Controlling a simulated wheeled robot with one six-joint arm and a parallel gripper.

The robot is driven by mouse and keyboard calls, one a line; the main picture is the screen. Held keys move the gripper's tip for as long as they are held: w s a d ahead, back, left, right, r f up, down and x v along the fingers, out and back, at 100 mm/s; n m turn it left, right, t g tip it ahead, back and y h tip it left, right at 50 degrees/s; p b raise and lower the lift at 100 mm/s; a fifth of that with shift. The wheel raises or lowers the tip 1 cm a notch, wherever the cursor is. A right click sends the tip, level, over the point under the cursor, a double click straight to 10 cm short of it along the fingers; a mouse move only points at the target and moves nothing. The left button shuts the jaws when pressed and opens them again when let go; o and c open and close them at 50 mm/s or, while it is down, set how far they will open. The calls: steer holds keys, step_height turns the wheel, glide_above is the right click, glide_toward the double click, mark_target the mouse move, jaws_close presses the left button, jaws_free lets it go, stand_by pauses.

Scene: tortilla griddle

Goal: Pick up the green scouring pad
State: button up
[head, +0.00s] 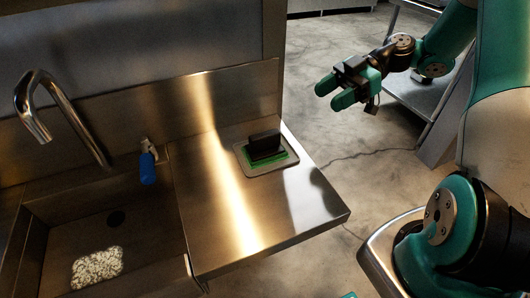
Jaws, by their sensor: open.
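The green scouring pad (281,161) lies in a small shallow tray (257,171) on the steel counter beside the sink. A dark block (264,143) stands on the pad and hides much of it; only a green strip along its front and right edges shows. My gripper (335,96) has teal fingers and is up in the air, right of and beyond the tray, past the counter's right edge. It is open, with nothing visible between its fingers.
The steel counter (222,215) is clear around the tray, with a raised backsplash (235,95) behind. To the left are a sink (70,235), a curved faucet (57,100), a blue-handled item (147,168) and a speckled patch (97,267) in the basin. A metal shelf (425,95) stands behind my arm.

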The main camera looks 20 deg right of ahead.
mark_target(272, 132)
steer(key=x, duration=1.1)
steer(key=shift+w+p+x, duration=0.2)
steer(key=shift+p+x, duration=0.35)
steer(key=shift+x, duration=2.5)
steer(key=shift+f, duration=0.1)
steer(key=shift+c, duration=0.4)
jaws_close()
